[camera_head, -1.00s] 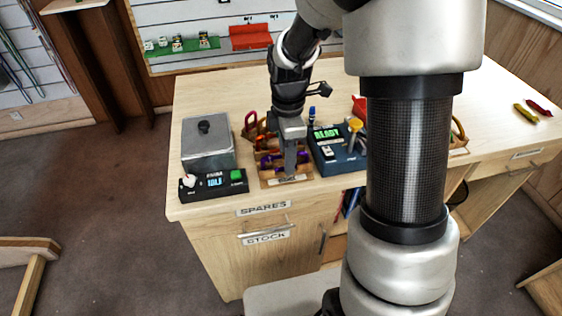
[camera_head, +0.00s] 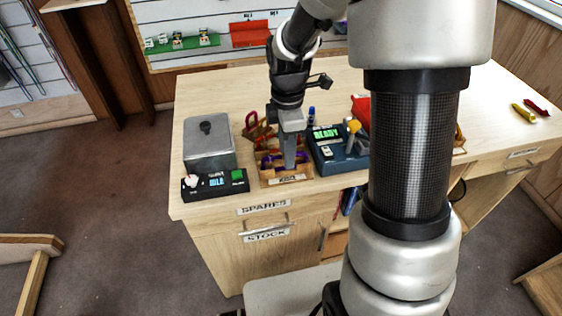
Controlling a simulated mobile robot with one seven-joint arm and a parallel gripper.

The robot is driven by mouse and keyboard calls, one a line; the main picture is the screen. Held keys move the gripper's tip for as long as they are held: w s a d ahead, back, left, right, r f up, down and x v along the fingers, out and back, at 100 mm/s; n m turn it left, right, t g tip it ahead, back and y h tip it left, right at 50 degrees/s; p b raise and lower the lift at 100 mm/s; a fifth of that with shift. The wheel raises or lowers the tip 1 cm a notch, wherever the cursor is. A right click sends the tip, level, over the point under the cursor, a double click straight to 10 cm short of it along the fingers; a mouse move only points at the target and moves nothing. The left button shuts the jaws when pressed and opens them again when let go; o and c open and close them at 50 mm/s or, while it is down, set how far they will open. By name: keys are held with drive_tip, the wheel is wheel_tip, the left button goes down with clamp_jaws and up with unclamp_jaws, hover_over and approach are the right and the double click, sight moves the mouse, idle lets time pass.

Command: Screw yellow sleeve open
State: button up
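My gripper (camera_head: 290,163) points down over a wooden tray (camera_head: 275,181) near the front edge of the counter. Purple pieces (camera_head: 301,157) show in the tray around the fingertips. The fingers are small and seen edge-on, so I cannot tell whether they are open or hold anything. A yellow knob-like piece (camera_head: 354,126) stands on a blue device (camera_head: 340,159) with a green READY display, just right of my gripper. A yellow item (camera_head: 523,114) lies far right on the counter. I cannot make out a yellow sleeve for certain.
A grey lidded box (camera_head: 208,148) and a black control unit (camera_head: 214,186) stand left of the tray. A red item (camera_head: 361,110) is behind the blue device, partly hidden by my arm. A dark red item (camera_head: 538,107) lies far right.

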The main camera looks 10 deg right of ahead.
drive_tip(key=shift+s, duration=0.65)
drive_tip(key=shift+f, duration=0.2)
drive_tip(key=shift+f+b, duration=1.05)
drive_tip(key=shift+f, duration=0.2)
drive_tip(key=shift+w, duration=0.75)
drive_tip(key=shift+r+p, duration=0.15)
drive_tip(key=shift+p, duration=0.15)
